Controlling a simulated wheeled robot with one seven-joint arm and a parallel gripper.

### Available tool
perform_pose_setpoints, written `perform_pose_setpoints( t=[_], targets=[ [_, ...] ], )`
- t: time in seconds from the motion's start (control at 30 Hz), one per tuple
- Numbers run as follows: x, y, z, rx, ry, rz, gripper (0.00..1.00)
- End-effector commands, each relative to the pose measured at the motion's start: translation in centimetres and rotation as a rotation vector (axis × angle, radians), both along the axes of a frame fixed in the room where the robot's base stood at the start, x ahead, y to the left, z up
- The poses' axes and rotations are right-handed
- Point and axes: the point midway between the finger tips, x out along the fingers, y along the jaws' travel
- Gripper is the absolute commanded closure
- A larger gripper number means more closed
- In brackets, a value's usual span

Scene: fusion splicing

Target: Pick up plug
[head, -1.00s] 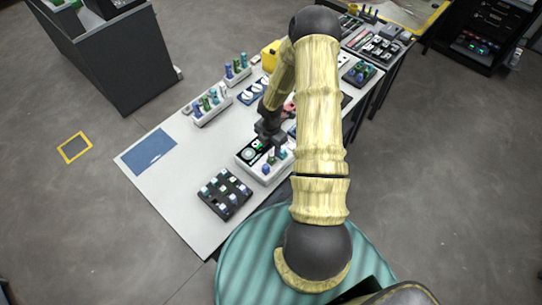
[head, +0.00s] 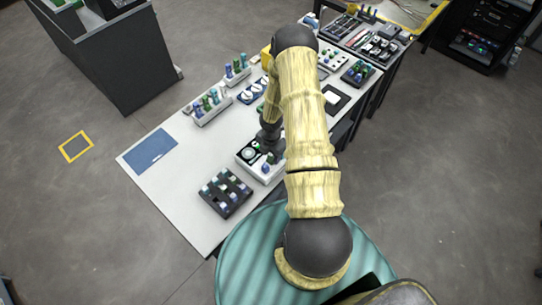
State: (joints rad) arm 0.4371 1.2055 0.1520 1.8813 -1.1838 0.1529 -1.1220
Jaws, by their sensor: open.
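Several small blue, green and white plug-like pieces stand in a black tray (head: 217,204) near the front of the table. A white device (head: 246,161) with a round dial sits behind and to the right of it, with a green piece and a blue piece on its top. Which piece is the task's plug I cannot tell. My gripper (head: 268,150) is over the white device, close to its small pieces. It is open, and its fingertips are small and partly hidden by my own arm. I see nothing held in it.
White racks (head: 208,115) of blue and green pieces stand along the table's far left edge. A blue mat (head: 150,150) lies at the left. The white table (head: 190,170) is bare between the mat and black tray. More trays stand at the back right.

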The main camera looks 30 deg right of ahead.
Motion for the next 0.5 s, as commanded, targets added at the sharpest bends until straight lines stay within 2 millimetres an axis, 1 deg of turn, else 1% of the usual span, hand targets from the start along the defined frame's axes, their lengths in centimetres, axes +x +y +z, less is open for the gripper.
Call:
perform_pose_setpoints(
  t=[0.27, 0.3, 0.37, 0.4, 0.5],
  targets=[
    [-0.01, 0.0, 0.02, 0.0, 0.0, 0.0, 0.55],
    [-0.01, -0.01, 0.02, 0.0, 0.0, 0.0, 0.58],
    [-0.01, 0.0, 0.02, 0.0, 0.0, 0.0, 0.7],
    [-0.02, -0.02, 0.02, 0.0, 0.0, 0.0, 0.78],
    [-0.01, -0.01, 0.02, 0.0, 0.0, 0.0, 0.97]
  ],
)
